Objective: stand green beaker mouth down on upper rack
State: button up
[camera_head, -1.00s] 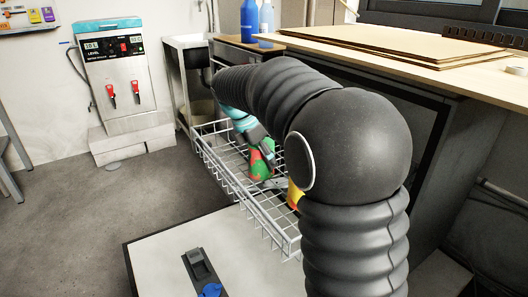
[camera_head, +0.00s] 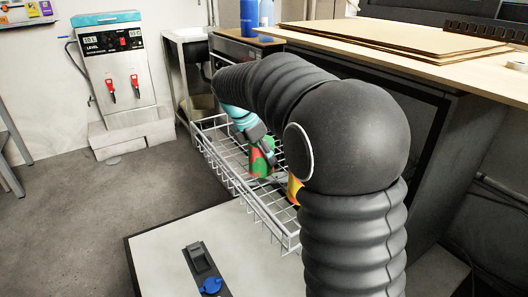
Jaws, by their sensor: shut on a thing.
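A green beaker with red patches (camera_head: 259,164) is in my gripper (camera_head: 262,150), which is shut on it. The beaker is over or in the white wire rack (camera_head: 231,179), near its middle. I cannot tell whether its base or rim touches the wires, nor which way its mouth faces. A yellow and orange thing (camera_head: 294,188) shows in the rack to the right, partly hidden by my arm. My arm also hides the right part of the rack.
The rack sticks out beside a dark cabinet under a wooden bench (camera_head: 380,55) with flat boards on it. Blue bottles (camera_head: 249,18) stand behind. A steel machine with red taps (camera_head: 117,80) stands on the left. The floor between is free.

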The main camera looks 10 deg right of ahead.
jog(key=shift+f, duration=0.1)
jog(key=o, duration=1.5)
jog(key=v, duration=1.2)
